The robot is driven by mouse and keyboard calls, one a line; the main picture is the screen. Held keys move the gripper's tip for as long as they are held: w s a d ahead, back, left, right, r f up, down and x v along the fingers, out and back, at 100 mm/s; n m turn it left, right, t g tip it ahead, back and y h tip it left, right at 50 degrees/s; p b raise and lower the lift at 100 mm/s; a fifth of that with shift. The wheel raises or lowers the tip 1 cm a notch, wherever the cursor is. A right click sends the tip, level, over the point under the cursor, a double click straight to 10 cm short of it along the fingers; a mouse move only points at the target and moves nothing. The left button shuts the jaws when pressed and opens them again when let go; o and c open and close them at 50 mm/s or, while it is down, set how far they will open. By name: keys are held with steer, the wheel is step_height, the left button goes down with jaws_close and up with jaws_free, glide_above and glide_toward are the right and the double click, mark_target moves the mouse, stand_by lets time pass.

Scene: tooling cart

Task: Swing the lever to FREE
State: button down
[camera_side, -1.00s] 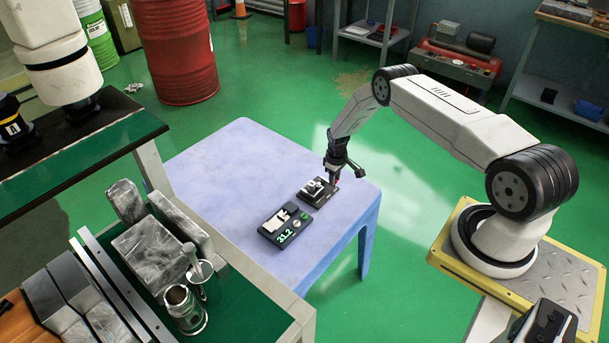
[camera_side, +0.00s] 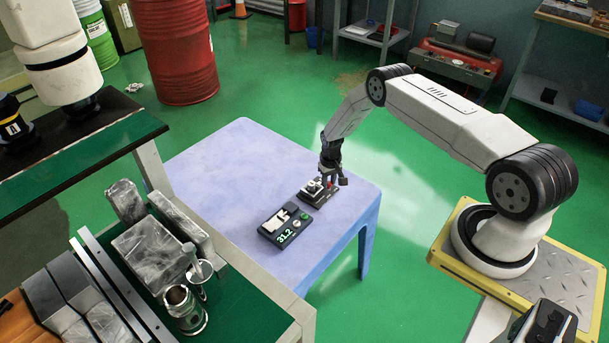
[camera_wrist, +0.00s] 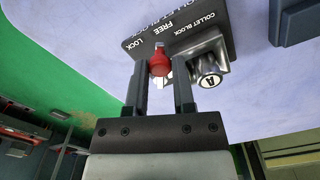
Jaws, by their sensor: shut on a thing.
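The black collet block plate (camera_side: 322,200) sits on the pale blue table with a small metal fixture on it. In the wrist view the plate (camera_wrist: 190,36) carries the words LOCK, FREE and COLLET BLOCK. Which mark the lever points at cannot be told clearly.
A black box with a green 31.2 display (camera_side: 284,226) lies beside the block on the pale blue table (camera_side: 225,165). A cart with metal blocks and cups (camera_side: 190,310) stands at the front left. The table's back left area is clear.

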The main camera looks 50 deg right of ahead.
mark_target(329, 182)
steer(key=shift+c, duration=2.3)
jaws_free()
steer(key=shift+r, duration=0.1)
steer(key=shift+r, duration=3.85)
